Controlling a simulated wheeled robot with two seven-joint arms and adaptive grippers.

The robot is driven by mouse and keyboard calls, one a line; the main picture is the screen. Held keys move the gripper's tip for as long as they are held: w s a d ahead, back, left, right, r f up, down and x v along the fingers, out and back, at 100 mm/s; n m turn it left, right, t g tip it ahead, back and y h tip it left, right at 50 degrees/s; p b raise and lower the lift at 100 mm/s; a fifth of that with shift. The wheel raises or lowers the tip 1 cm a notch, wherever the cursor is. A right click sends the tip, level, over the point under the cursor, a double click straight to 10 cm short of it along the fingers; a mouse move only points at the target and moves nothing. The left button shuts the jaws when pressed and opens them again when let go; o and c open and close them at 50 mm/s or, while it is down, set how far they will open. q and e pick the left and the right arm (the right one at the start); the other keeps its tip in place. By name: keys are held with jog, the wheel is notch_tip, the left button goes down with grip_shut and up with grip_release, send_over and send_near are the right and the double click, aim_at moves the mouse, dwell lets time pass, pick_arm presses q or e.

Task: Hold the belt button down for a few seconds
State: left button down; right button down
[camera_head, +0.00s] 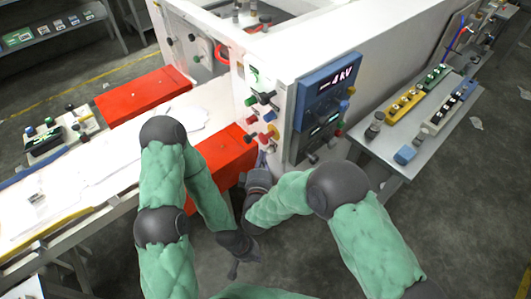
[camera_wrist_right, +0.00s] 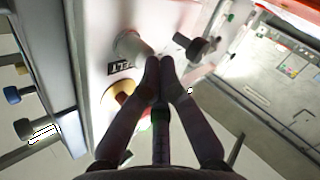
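In the right wrist view a pale round button (camera_wrist_right: 130,46) stands out from the white panel. A dark label (camera_wrist_right: 121,67) beside it is partly readable as "ELT". My right gripper (camera_wrist_right: 160,64) has its two fingertips together, with nothing seen between them. In the head view my right gripper (camera_head: 261,160) is just below the knobs on the panel, and I cannot pick out the belt button there. My left gripper (camera_head: 243,264) hangs low over the floor, fingers apart and empty.
A blue display (camera_head: 327,86) reading about "-4 kV" sits on the panel's right face. Several coloured knobs (camera_head: 262,112) crowd the panel's left edge. A yellow button (camera_wrist_right: 118,93) and a dark knob (camera_wrist_right: 200,47) flank the pale button. A grey side table (camera_head: 388,150) stands right.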

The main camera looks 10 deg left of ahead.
jog(key=shift+s+a, duration=0.45)
jog(key=shift+s, duration=0.15)
